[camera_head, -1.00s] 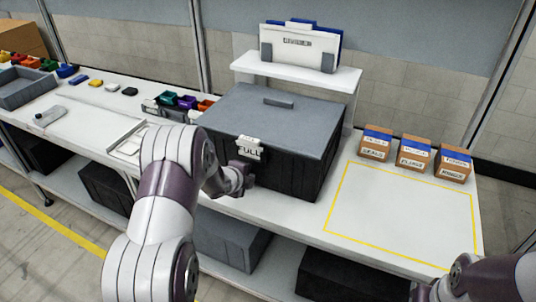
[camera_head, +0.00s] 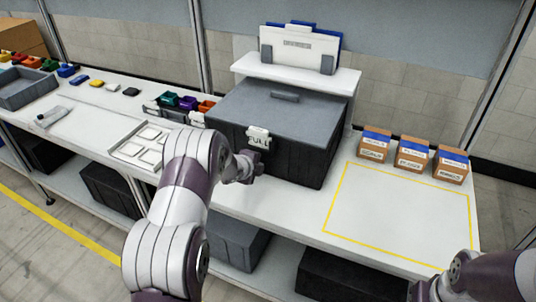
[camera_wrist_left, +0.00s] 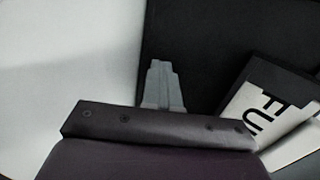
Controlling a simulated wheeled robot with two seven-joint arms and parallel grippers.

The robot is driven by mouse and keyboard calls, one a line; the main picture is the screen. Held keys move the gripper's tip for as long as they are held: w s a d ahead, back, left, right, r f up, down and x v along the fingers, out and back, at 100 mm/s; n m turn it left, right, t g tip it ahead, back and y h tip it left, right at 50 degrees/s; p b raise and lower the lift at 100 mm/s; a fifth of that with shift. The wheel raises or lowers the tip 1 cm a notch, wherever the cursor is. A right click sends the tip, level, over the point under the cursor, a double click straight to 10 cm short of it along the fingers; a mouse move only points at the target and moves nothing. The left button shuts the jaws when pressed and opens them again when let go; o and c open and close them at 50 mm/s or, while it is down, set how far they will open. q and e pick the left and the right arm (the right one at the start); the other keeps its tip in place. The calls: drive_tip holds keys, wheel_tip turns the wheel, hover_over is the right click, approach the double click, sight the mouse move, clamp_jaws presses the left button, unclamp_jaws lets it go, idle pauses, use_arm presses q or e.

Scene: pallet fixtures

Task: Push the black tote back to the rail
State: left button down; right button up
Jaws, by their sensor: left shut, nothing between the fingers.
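The black tote (camera_head: 283,158) with a grey lid (camera_head: 275,115) stands upright on the white bench (camera_head: 255,204), in front of a raised white shelf. A white tag reading FULL (camera_head: 258,138) hangs on its front. My left gripper (camera_head: 252,165) is shut and empty, low at the left part of the tote's front face. In the left wrist view, its closed fingers (camera_wrist_left: 162,83) point at the black front (camera_wrist_left: 215,45), with the tag to the right; contact is not clear. No rail is clearly visible behind the tote. My right gripper (camera_head: 425,291) is at the bottom right, its jaws unclear.
The raised shelf (camera_head: 300,76) holds a white and blue file holder. Several small bins (camera_head: 188,103) stand left of the tote, near a white tray (camera_head: 140,145). Three cardboard boxes (camera_head: 411,153) stand to the right, behind an empty yellow-outlined area (camera_head: 395,215).

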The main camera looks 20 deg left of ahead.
use_arm(q)
drive_tip(key=shift+w+d+r+p, duration=0.1)
drive_tip(key=shift+w+p, duration=0.25)
drive_tip(key=shift+w, duration=0.2)
drive_tip(key=shift+s+f+b, duration=0.25)
drive_tip(key=shift+f+b, duration=0.05)
drive_tip(key=shift+b, duration=0.2)
drive_tip(key=s, duration=0.1)
drive_tip(key=s+b, duration=0.1)
drive_tip(key=s, duration=0.1)
drive_tip(key=s+b, duration=0.1)
drive_tip(key=shift+s+a+r, duration=0.1)
drive_tip(key=shift+s+a, duration=0.15)
drive_tip(key=shift+s, duration=0.45)
drive_tip(key=shift+r, duration=0.1)
